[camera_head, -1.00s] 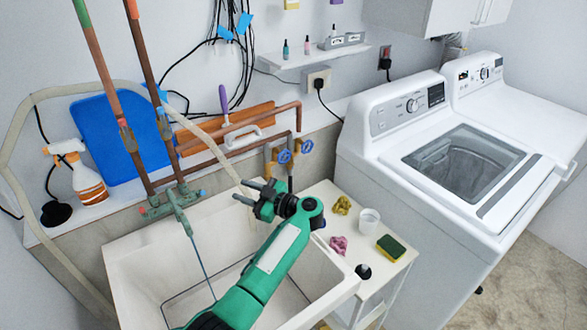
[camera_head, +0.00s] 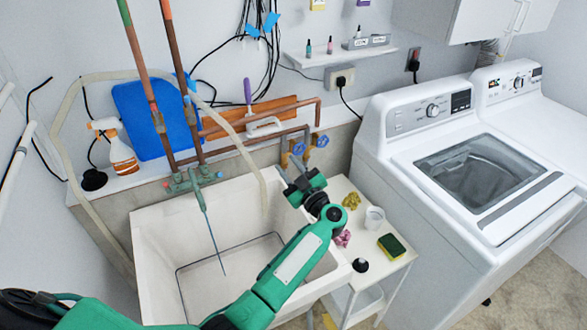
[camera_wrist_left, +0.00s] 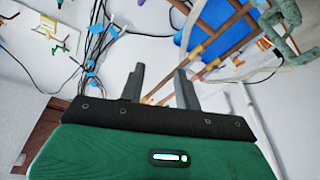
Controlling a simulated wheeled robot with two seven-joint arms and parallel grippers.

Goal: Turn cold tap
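The corroded green tap (camera_head: 193,181) stands over the back of the white sink, its spout pointing down into the basin. It has a blue end (camera_head: 219,175) on the right and a red end (camera_head: 166,184) on the left. Two blue valve wheels (camera_head: 298,148) (camera_head: 322,140) sit on pipes behind the sink's right corner. My left gripper (camera_head: 287,168) is open and empty at the sink's back right corner, just in front of these wheels. In the left wrist view its fingers (camera_wrist_left: 160,78) are apart, and the greenish tap (camera_wrist_left: 282,28) is at upper right. My right gripper is out of view.
The white sink (camera_head: 145,222) fills the lower middle. A white side table (camera_head: 376,272) holds a white cup (camera_head: 374,218) and a sponge (camera_head: 391,246). A pale hose (camera_head: 75,105) loops over the sink. The washer (camera_head: 375,175) stands right.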

